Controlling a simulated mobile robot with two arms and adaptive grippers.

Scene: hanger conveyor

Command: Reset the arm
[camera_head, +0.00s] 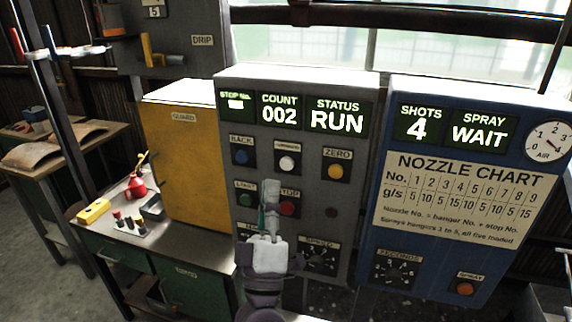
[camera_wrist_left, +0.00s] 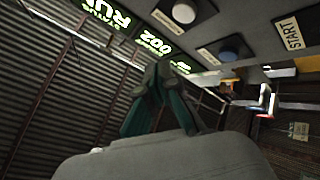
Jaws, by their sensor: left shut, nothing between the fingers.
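My left gripper (camera_head: 268,198) is in front of the grey control panel (camera_head: 300,87), with its fingers pointing up. The fingers are shut and hold nothing. They overlap the area between the green START button (camera_head: 246,200) and the red STOP button (camera_head: 287,208); I cannot tell how far they are from the panel face. In the left wrist view the closed fingers (camera_wrist_left: 160,82) show dark, with the panel's blue button (camera_wrist_left: 234,48) and white button (camera_wrist_left: 184,12) beyond them. My right gripper is not in view.
The panel reads COUNT 002 and STATUS RUN. The blue spray cabinet (camera_head: 380,140) at right reads SHOTS 4 and SPRAY WAIT. A yellow guard (camera_head: 183,160) stands at left, beside a bench with a red oil can (camera_head: 136,187) and a yellow object (camera_head: 93,212).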

